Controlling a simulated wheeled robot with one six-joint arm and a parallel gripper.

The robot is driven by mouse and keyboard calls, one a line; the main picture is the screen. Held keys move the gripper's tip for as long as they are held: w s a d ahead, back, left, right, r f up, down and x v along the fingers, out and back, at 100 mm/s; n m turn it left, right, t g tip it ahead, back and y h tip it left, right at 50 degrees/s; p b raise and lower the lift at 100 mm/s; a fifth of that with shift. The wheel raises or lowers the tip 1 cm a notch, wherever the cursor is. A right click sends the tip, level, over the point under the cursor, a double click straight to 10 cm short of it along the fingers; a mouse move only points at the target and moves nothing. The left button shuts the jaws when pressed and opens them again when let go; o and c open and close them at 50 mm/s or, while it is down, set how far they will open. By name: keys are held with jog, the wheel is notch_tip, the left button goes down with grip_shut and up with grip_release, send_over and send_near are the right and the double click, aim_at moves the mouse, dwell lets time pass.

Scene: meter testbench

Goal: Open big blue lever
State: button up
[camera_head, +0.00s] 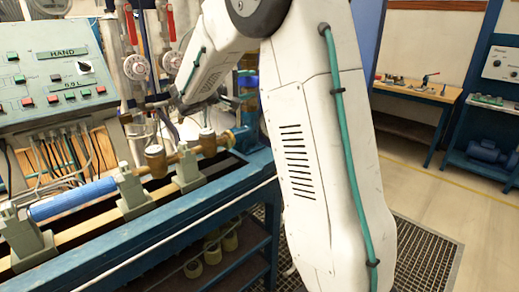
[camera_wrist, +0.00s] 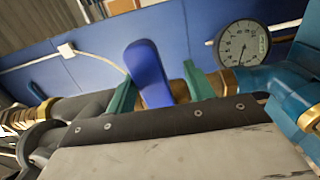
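The big blue lever (camera_wrist: 148,72) stands up in the middle of the wrist view, slightly tilted, in front of a blue panel. My gripper (camera_wrist: 160,88) shows there as two green fingers, spread apart with the lever between them. The left finger is close to the lever; a wider gap shows on the right. I cannot tell whether either finger touches it. The lever's lower end is hidden behind the dark front plate of my gripper. In the head view my forearm reaches to the back of the bench, and I cannot make out the lever there.
A round pressure gauge (camera_wrist: 242,44) and teal pipework (camera_wrist: 275,85) are close on the right in the wrist view. Brass fittings (camera_wrist: 40,115) are at left. In the head view a control panel (camera_head: 55,75), a blue cylinder (camera_head: 72,199) and the bench's blue frame (camera_head: 160,240) lie left.

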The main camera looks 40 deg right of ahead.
jog(key=a, duration=0.5)
jog(key=s+a+f+g+y, duration=0.1)
jog(key=s+a+f+y, duration=0.3)
jog(key=s, duration=0.5)
jog(key=s+a+f+g+y, duration=0.2)
jog(key=s+a+f+y, duration=0.3)
jog(key=s, duration=0.4)
notch_tip(320, 180, down, 2)
jog(key=shift+s+n+y, duration=0.15)
jog(key=shift+n+y, duration=0.25)
jog(key=shift+y, duration=0.1)
